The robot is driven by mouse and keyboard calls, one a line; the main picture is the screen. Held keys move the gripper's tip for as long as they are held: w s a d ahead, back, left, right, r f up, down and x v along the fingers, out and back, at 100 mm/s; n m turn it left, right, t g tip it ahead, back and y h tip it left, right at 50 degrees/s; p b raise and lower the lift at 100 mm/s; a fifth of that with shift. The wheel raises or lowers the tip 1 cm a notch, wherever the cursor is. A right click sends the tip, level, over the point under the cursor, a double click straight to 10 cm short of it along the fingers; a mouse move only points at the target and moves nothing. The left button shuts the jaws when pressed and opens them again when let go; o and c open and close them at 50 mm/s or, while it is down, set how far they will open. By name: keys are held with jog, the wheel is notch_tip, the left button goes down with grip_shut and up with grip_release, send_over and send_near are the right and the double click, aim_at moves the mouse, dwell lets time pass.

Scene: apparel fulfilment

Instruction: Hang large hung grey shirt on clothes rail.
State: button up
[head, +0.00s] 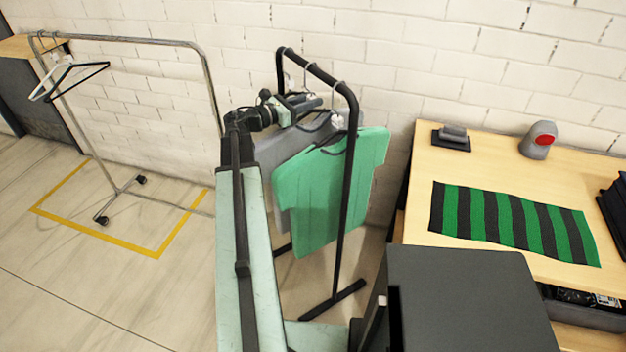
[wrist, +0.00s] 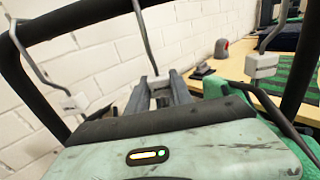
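The grey shirt (head: 285,150) hangs on a black rack (head: 346,95), partly hidden behind a green shirt (head: 335,190) and my arm. Another grey garment edge shows behind the green one; I cannot tell whether it is a separate shirt. My gripper (head: 316,102) is among the hanger hooks just below the rack's top bar. In the wrist view my gripper's fingers (wrist: 160,88) are at the lower end of the middle hook (wrist: 143,35). Whether they are closed on it is unclear. The chrome clothes rail (head: 130,40) stands at the left with white and black hangers (head: 70,75) at its far end.
A wooden table (head: 480,160) at the right holds a green-and-black striped cloth (head: 510,222), a red-faced device (head: 540,139) and dark folded items (head: 615,210). Yellow floor tape (head: 100,236) surrounds the chrome rail's foot. The floor at the left is clear.

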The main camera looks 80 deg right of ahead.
jog(key=shift+r, duration=0.1)
grip_shut()
jog(key=shift+r+p, duration=1.7)
jog(key=shift+p, duration=0.1)
jog(key=shift+w+a, duration=0.1)
jog(key=shift+v, duration=2.9)
jog(key=v, duration=2.8)
